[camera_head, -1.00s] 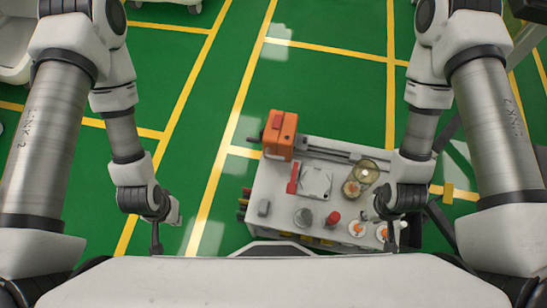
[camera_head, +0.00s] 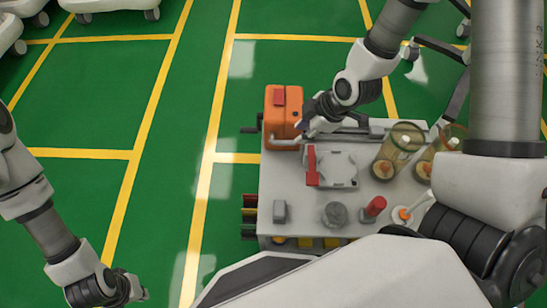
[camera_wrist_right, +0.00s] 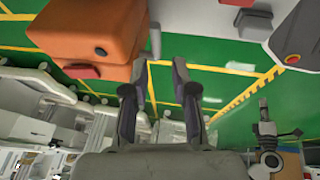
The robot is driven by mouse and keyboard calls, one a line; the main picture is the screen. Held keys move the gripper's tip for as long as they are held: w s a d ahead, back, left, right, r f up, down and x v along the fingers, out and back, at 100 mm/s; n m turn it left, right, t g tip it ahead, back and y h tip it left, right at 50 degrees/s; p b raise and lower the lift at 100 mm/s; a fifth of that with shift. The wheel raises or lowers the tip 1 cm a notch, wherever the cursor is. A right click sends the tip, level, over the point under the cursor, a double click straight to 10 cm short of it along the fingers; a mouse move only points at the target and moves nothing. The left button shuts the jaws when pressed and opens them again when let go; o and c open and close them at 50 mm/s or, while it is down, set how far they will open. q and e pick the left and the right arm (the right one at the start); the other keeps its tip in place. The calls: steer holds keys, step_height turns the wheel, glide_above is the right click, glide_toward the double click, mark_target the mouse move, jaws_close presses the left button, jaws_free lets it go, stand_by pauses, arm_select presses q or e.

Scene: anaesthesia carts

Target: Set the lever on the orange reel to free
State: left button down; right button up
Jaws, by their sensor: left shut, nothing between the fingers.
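The orange reel (camera_head: 282,112) sits at the back left corner of the cart, with a red piece (camera_head: 280,97) on its top and a dark crank handle at its left. In the right wrist view the orange body (camera_wrist_right: 90,35) is at upper left, with a dark red tab (camera_wrist_right: 81,72) at its lower edge. I cannot tell the lever's setting. My right gripper (camera_wrist_right: 154,75) is open and empty, its fingers apart beside the reel; in the head view it is at the reel's right side. My left gripper (camera_head: 138,292) is shut and empty, low at left, away from the cart.
The cart's white top (camera_head: 300,208) carries a red-edged grey device (camera_head: 338,168), clear canisters (camera_head: 398,148), a grey knob (camera_head: 335,215) and a red knob (camera_head: 375,207). Green floor left of the cart is free. Other white carts stand at the far left.

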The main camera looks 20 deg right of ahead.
mark_target(288, 142)
steer(key=b+x, duration=0.1)
steer(key=x, duration=0.4)
steer(key=b+x, duration=0.1)
steer(key=x, duration=0.1)
steer(key=shift+w+f+b, duration=0.25)
steer(key=shift+w+b, duration=0.05)
steer(key=shift+w, duration=0.1)
jaws_close()
